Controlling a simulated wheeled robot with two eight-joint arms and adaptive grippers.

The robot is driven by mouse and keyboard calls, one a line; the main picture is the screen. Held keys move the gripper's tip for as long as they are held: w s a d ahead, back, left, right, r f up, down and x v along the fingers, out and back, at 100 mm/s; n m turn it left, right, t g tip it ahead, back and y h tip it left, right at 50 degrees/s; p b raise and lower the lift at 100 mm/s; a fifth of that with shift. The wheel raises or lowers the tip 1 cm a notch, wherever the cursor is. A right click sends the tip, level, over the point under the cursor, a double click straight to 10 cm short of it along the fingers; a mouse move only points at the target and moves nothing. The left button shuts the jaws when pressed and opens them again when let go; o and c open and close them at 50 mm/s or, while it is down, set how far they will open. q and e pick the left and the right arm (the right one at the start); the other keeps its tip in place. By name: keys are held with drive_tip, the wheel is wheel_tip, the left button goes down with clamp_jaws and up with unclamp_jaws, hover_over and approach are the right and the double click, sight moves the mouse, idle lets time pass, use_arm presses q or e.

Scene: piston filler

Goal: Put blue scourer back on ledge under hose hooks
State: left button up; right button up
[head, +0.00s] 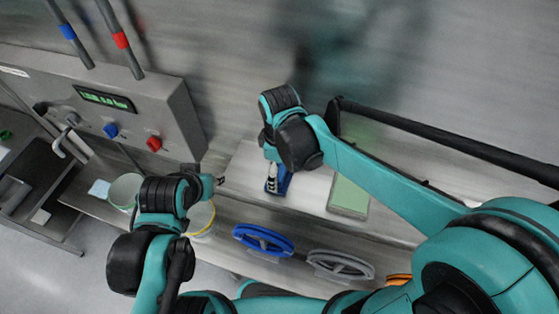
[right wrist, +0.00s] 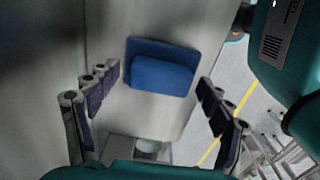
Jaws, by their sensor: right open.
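The blue scourer (right wrist: 160,72) lies on a pale ledge (right wrist: 125,112) in the right wrist view. It looks like a thick blue block on a flatter blue pad. My right gripper (right wrist: 157,85) is open, with its fingers on either side of the scourer and apart from it. In the head view, the scourer (head: 285,180) is partly hidden by my right gripper (head: 271,183), which points down at it. My left gripper (head: 216,182) is over the bench near a white bucket; its fingers are too small to read. I cannot make out the hose hooks.
A green pad (head: 349,196) lies to the right on the same ledge. A white bucket (head: 201,217) and a greenish bucket (head: 125,190) are at left, below a control box (head: 178,118). A black bar (head: 450,140) runs behind my right arm.

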sight(280, 171)
wheel_tip(280, 171, up, 12)
drive_tip(key=p, duration=0.1)
drive_tip(key=s+d+f+m+t, duration=0.1)
drive_tip(key=d+f+m+t, duration=0.1)
drive_tip(key=d+m, duration=0.2)
drive_tip(key=s+d+f+m+t, duration=0.2)
drive_tip(key=d+m, duration=0.3)
drive_tip(key=d, duration=0.2)
drive_tip(key=s+d+f+m+t, duration=0.2)
drive_tip(key=d+m, duration=0.2)
drive_tip(key=d, duration=0.2)
drive_tip(key=shift+s+d+f+m+t, duration=0.1)
drive_tip(key=shift+d+f+m+t, duration=0.1)
drive_tip(key=shift+m+t, duration=0.2)
drive_tip(key=shift+d+f+m, duration=0.1)
drive_tip(key=shift+m, duration=0.2)
drive_tip(key=shift+d, duration=0.15)
